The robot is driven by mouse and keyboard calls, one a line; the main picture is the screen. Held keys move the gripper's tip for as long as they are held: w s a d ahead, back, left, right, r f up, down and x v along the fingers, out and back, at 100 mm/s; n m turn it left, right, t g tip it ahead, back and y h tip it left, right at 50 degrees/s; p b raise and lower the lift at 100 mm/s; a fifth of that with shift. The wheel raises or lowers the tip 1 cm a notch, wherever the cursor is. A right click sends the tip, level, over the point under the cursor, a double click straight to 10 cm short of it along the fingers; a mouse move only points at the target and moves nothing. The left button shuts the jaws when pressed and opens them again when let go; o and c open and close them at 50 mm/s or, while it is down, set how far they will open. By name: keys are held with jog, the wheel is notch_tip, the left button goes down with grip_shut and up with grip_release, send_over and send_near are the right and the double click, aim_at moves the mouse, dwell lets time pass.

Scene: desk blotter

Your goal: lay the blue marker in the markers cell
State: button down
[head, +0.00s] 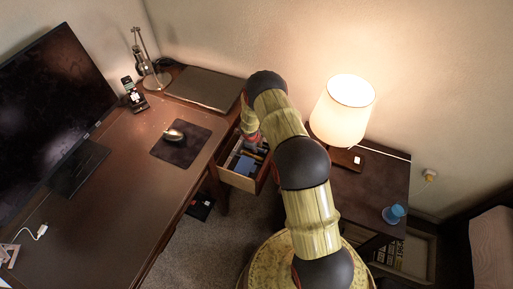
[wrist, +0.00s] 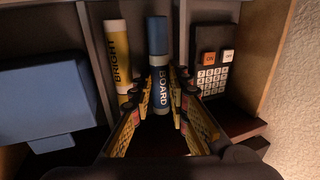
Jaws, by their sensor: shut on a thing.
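The blue marker (wrist: 159,62), lettered BOARD, stands out in the middle of the wrist view, cap end away from me. My gripper (wrist: 161,78) is shut on it, one yellow-padded finger on each side. The marker is lined up with the cell that holds a yellow highlighter (wrist: 117,52) lettered BRIGHT, just right of it and left of a divider (wrist: 184,35). I cannot tell whether the marker touches the cell floor. In the head view my arm reaches down to the open drawer (head: 238,181), and the gripper's fingers are hidden there.
A calculator (wrist: 212,72) lies in the cell to the right. A blue object (wrist: 48,100) fills the cell to the left. The drawer's wooden side wall (wrist: 264,60) is at the right. The desk (head: 120,170) and a side table with a lit lamp (head: 343,112) flank the drawer.

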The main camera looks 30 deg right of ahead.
jog(key=shift+f, duration=0.4)
jog(key=c, duration=1.6)
grip_release()
jog(key=v, duration=1.2)
